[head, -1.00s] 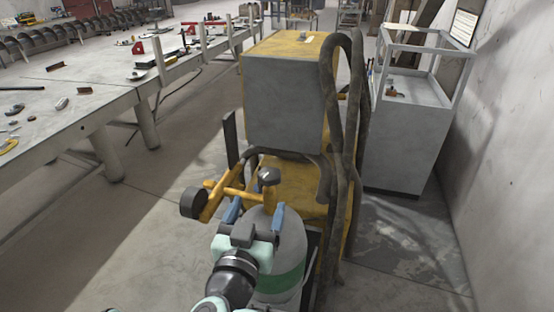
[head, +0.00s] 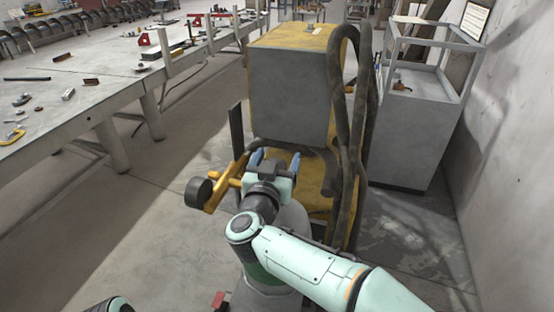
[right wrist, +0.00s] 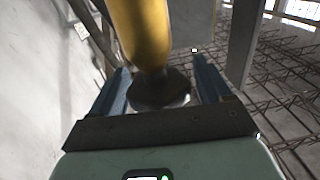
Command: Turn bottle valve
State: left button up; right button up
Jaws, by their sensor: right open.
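The grey gas bottle (head: 294,214) with a green band stands in front of the yellow machine, partly hidden by my right arm. A yellow regulator pipe (head: 222,192) with a dark round end (head: 198,192) sticks out to the left of its top. My right gripper (head: 275,156) is open above the bottle's top. In the right wrist view, a dark round valve knob (right wrist: 160,90) lies between the two blue fingers of the gripper (right wrist: 162,80), below a yellow part (right wrist: 142,35). I cannot tell whether the fingers touch it. My left gripper is not in view.
The yellow and grey machine (head: 290,95) with thick dark hoses (head: 340,120) stands right behind the bottle. A grey cabinet (head: 408,135) and a wall are at the right. A long workbench (head: 60,130) with tools is at the left. Floor between is clear.

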jog(key=shift+w, duration=0.1)
jog(key=c, duration=0.9)
jog(key=shift+c, duration=0.2)
